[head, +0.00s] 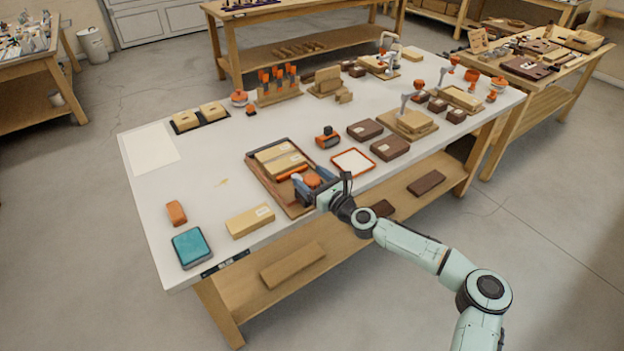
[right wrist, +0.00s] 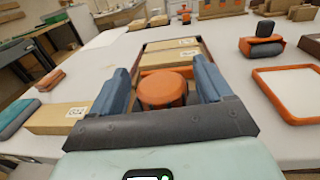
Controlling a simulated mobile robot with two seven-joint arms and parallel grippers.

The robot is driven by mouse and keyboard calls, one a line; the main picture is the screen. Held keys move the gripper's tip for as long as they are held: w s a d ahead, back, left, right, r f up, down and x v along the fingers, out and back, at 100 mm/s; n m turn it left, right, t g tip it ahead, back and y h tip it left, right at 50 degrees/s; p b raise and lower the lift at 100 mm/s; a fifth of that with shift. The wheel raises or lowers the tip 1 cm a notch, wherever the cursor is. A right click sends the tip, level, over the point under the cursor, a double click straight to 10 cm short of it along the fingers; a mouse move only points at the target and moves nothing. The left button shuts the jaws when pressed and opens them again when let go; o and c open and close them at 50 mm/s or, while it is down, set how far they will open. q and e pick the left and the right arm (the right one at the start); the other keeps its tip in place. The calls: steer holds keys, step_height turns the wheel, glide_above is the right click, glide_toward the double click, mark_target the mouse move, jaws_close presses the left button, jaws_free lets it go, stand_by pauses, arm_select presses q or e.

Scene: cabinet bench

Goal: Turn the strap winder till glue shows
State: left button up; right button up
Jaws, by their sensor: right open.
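The strap winder is an orange round knob (head: 312,179) at the near end of a shallow brown tray (head: 256,172). In the right wrist view the knob (right wrist: 160,90) stands between the two blue-grey fingers of my right gripper (right wrist: 163,70). The fingers are open, with a visible gap on each side of the knob. Two tan wooden pieces (head: 278,158) lie in the tray, with an orange bar (head: 293,172) on the near side of them. No glue can be made out along their joint. My left gripper is not in view.
A tan labelled block (head: 250,221), a teal-topped box (head: 190,248) and an orange block (head: 176,213) lie left of the tray. An orange-rimmed white pad (head: 353,162) and an orange-and-black tool (head: 327,138) are close on its right.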

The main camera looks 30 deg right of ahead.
steer(key=c, duration=1)
steer(key=shift+o, duration=0.2)
steer(key=shift+r+h, duration=0.1)
steer(key=shift+h, duration=0.2)
